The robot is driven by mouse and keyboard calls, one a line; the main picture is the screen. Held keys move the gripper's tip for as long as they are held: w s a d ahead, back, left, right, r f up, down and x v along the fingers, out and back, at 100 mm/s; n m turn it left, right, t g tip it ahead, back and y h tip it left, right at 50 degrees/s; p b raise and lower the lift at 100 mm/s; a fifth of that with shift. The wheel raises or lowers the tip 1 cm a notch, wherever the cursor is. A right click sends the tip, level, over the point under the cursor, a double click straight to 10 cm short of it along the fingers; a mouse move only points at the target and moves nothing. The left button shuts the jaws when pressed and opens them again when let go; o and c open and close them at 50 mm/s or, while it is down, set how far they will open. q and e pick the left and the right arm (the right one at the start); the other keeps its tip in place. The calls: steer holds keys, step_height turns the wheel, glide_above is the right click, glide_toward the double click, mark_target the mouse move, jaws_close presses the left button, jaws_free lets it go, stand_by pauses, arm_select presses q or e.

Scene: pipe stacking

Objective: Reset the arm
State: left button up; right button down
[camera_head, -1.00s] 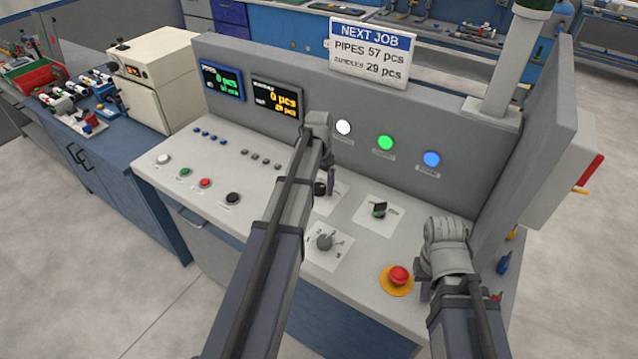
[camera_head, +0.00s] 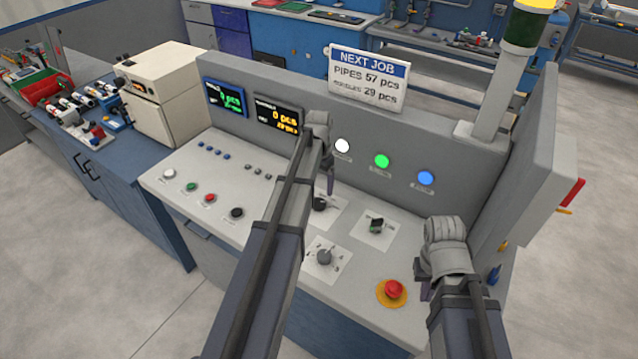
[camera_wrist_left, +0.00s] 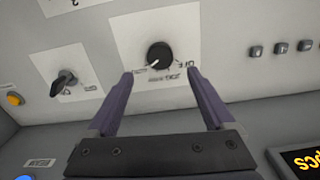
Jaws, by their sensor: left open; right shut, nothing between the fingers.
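My left gripper (camera_head: 330,180) hangs above the console's sloped panel, near a black rotary knob (camera_head: 319,204). In the left wrist view, its two purple fingers (camera_wrist_left: 160,76) are apart and empty, with the black knob (camera_wrist_left: 158,55) beyond the gap between the tips. They look clear of it. My right gripper (camera_head: 421,283) is at the right of the panel, beside the red emergency button (camera_head: 393,289) on its yellow base. Its fingers are mostly hidden behind my right wrist.
A blue bench (camera_head: 100,170) stands left.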

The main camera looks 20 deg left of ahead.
arm_select(q)
steer(key=shift+r, duration=0.2)
stand_by(0.3)
steer(key=s+d+f+m+y+b, duration=0.1)
steer(key=s+d, duration=2.1)
steer(key=d, duration=0.3)
steer(key=shift+s+d+f+b, duration=0.3)
steer(key=shift+s+d+b, duration=0.1)
